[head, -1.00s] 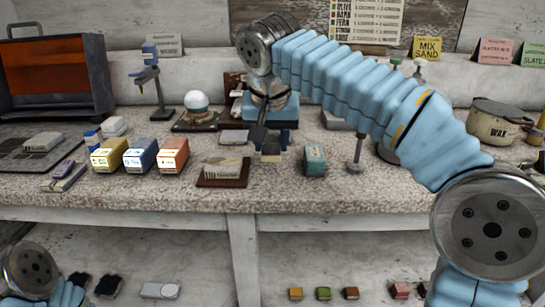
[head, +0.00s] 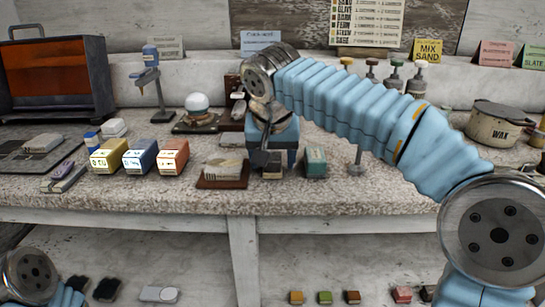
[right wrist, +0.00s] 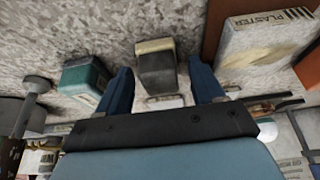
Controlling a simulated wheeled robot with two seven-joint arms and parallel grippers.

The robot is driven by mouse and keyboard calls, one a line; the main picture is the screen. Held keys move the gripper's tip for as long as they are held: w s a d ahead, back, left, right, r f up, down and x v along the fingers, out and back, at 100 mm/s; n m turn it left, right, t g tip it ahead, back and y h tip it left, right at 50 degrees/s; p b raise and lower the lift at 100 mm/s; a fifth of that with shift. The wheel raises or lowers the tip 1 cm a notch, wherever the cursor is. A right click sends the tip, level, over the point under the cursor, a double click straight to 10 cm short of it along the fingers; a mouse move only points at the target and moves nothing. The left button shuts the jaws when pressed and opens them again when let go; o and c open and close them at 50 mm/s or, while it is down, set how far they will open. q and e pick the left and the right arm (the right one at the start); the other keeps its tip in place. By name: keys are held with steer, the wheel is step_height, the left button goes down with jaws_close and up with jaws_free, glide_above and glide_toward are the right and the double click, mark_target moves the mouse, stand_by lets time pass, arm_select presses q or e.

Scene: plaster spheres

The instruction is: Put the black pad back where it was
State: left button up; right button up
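A dark block with a cream strip along one end (head: 272,170), the likeliest black pad, is on the speckled worktop between the plaster block's brown tray and a teal block. In the right wrist view the dark block (right wrist: 157,70) lies between the two blue fingers of my right gripper (right wrist: 160,66), with a narrow gap on each side. My right gripper (head: 274,158) is open and low over the worktop in the head view, partly hiding the block. Two black pieces (head: 78,283) (head: 107,289) lie on the lower shelf. My left gripper is out of view.
The teal block (head: 315,162) stands close at right, the brown tray (head: 208,183) close at left. Yellow (head: 109,156), blue (head: 141,157) and orange (head: 173,157) boxes stand farther left. The worktop's front strip is clear.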

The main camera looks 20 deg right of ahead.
steer(key=shift+r, duration=0.15)
steer(key=shift+r, duration=0.3)
steer(key=p+v, duration=0.2)
steer(key=v, duration=0.9)
steer(key=shift+r, duration=0.2)
steer(key=shift+s+a, duration=0.1)
steer(key=shift+s, duration=0.05)
